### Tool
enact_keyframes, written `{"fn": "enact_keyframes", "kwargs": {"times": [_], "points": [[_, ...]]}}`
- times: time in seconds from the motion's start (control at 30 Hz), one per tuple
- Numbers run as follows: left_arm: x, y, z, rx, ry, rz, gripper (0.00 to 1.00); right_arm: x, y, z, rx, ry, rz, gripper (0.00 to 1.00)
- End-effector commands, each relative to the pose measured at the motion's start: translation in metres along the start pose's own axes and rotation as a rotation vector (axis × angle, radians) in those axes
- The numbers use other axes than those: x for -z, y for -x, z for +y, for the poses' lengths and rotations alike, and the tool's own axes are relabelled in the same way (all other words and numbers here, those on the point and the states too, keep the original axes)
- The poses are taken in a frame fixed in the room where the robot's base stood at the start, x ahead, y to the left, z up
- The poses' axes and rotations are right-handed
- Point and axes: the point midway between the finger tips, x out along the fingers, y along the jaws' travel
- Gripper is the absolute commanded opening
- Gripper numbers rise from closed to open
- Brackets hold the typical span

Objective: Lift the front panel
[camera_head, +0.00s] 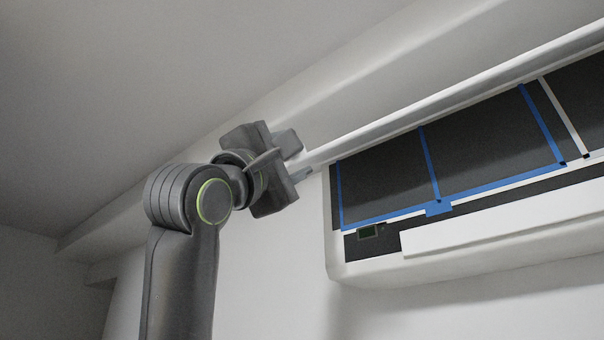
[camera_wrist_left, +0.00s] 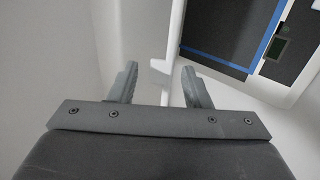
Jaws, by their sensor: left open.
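The white front panel (camera_head: 450,97) is raised and seen nearly edge-on in the head view, as a long bar above the open face of the wall unit (camera_head: 345,272). My left gripper (camera_head: 303,160) is at the panel's left end. In the left wrist view the two fingers of my left gripper (camera_wrist_left: 160,76) are apart, and the white edge of the panel (camera_wrist_left: 174,35) shows beyond and between them. I cannot tell whether a finger touches the panel. My right gripper is in neither view.
Inside the unit are dark filters (camera_head: 385,178) with blue frames, and a small green display (camera_head: 370,232) below them. A white flap (camera_head: 500,226) runs along the lower front. The wall and ceiling close in around the unit; the space below my left gripper is clear.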

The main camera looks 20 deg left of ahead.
Motion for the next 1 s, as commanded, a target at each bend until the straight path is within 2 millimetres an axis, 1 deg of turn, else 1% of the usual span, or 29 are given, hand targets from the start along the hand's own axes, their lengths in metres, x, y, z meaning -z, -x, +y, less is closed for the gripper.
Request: {"fn": "enact_keyframes", "kwargs": {"times": [0.03, 0.4, 0.6, 0.7, 0.8, 1.0], "points": [[0.000, 0.013, -0.004, -0.002, -0.001, 0.000, 0.44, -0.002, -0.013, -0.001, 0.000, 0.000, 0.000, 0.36], [0.000, 0.078, -0.003, -0.005, -0.002, 0.001, 0.44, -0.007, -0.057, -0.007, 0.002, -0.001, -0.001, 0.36], [0.000, 0.109, -0.001, -0.005, -0.003, 0.002, 0.44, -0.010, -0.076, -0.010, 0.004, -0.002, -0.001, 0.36], [0.000, 0.120, 0.000, -0.005, -0.001, 0.001, 0.44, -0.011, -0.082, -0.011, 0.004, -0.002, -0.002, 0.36], [0.000, 0.127, 0.001, -0.005, -0.002, 0.001, 0.44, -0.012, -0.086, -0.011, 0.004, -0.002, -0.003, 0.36], [0.000, 0.131, 0.002, -0.004, -0.002, 0.002, 0.44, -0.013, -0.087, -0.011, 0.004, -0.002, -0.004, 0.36]]}}
